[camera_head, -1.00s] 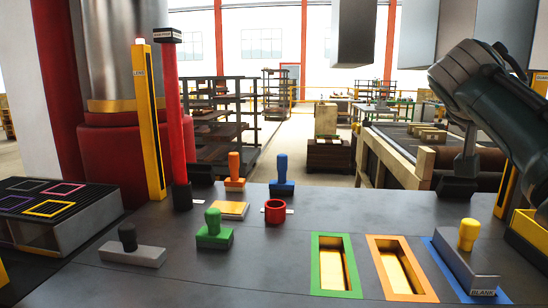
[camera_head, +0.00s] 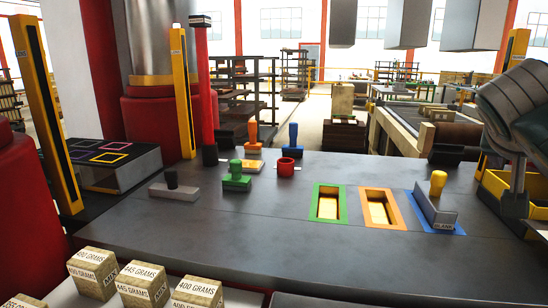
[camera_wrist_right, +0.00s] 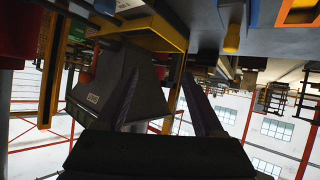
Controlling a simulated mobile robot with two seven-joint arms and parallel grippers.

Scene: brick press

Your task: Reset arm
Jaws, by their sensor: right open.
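My right arm (camera_head: 535,105) comes in at the right edge of the head view. Its gripper (camera_head: 513,185) hangs at the far right end of the table, beside the yellow bin, and is partly cut off or hard to make out. In the right wrist view the two fingers of this gripper (camera_wrist_right: 164,82) stand apart with nothing between them. The wrist view looks tilted, with the table edge overhead. The yellow-handled stamp (camera_head: 437,200), labelled BLANK, stands on a blue mat to the left of the gripper, apart from it. My left gripper is not in view.
Labelled blocks (camera_head: 143,283) stand front left. The front table middle is clear.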

